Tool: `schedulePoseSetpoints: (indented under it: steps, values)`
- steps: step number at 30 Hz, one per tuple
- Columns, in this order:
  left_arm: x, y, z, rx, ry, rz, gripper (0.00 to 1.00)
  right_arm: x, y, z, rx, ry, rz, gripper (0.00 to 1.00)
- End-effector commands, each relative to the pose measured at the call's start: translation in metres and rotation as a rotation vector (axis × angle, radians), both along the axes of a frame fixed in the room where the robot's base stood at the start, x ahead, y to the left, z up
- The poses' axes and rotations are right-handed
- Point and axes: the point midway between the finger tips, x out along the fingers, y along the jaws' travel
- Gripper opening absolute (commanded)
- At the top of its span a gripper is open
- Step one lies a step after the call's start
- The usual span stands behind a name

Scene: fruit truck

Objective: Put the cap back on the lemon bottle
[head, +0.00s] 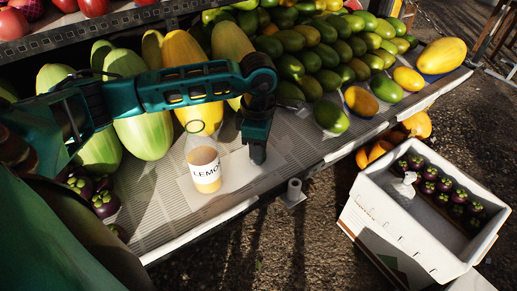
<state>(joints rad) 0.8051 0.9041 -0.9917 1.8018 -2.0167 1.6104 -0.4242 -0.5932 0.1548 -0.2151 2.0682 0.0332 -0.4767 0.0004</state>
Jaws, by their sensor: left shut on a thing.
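The lemon bottle (205,168) stands upright on the light grey ledge. It is clear, with pale yellow liquid and a label reading "LEMO". A ring shows at its open top, with no cap on it. My left gripper (257,157) points down just right of the bottle, apart from it and close to the ledge. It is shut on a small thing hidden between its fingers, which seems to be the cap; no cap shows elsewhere. My right gripper is not in view.
Large green and yellow melons (141,105) stand behind and left of the bottle. Green mangoes (331,116) pile up at the back right. Mangosteens (104,203) lie at the left. A white box (391,228) stands on the ground at right. The ledge in front of the bottle is clear.

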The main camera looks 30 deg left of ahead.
Motion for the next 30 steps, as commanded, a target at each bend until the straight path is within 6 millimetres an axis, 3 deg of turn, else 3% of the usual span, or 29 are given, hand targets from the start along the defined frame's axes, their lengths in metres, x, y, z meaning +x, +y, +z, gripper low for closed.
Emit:
schedulePoseSetpoints:
  steps: [8, 21, 30]
  values:
    - [0.001, 0.000, 0.029, 0.000, -0.004, 0.000, 0.07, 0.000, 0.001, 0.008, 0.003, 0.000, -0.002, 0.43]
    - [0.001, 0.000, 0.150, -0.001, -0.007, -0.001, 0.07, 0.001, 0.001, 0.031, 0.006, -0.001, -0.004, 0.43]
    - [0.001, 0.000, 0.194, -0.001, -0.004, 0.001, 0.07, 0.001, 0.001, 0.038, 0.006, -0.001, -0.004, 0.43]
